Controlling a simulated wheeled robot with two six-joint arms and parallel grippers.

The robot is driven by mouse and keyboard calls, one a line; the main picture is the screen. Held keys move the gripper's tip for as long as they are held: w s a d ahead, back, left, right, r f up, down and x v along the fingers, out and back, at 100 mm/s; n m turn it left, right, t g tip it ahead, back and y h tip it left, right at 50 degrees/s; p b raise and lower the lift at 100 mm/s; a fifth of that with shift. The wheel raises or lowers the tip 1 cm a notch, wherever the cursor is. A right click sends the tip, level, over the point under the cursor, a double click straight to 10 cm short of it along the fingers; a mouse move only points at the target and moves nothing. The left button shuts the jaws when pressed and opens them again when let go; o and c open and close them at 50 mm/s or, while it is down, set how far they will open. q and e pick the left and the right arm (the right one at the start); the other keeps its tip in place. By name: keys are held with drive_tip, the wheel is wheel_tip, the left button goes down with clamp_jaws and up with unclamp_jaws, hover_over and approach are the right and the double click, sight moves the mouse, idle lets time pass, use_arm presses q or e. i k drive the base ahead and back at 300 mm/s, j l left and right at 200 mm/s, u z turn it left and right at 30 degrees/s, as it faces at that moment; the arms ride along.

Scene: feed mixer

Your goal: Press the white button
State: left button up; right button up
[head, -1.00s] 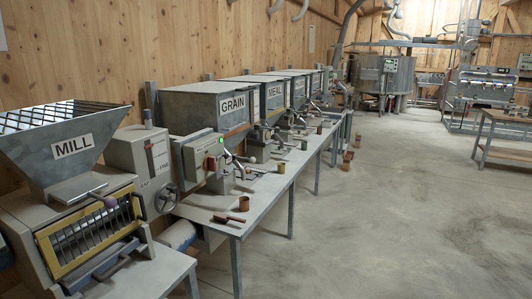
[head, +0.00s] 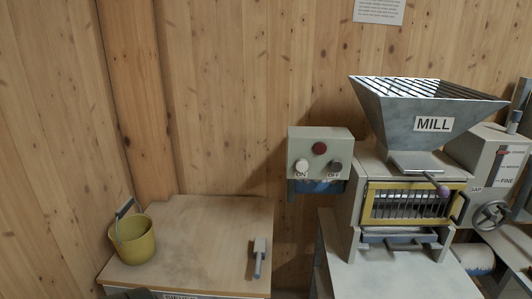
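A grey control box (head: 321,155) is on the wooden wall, left of the mill. A white button (head: 302,165) sits at its lower left above the label "ON". A dark button (head: 335,165) sits at its lower right above "OFF", and a dark red button (head: 319,148) is at the top middle. Neither of my grippers shows in the head view.
The mill (head: 415,195) with its hopper stands right of the box on a grey table (head: 385,283). A wooden-topped table (head: 196,240) at lower left holds a yellow bucket (head: 134,246) and a small scoop-like tool (head: 258,258).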

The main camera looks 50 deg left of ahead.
sight(301, 165)
drive_tip(key=u, duration=1.25)
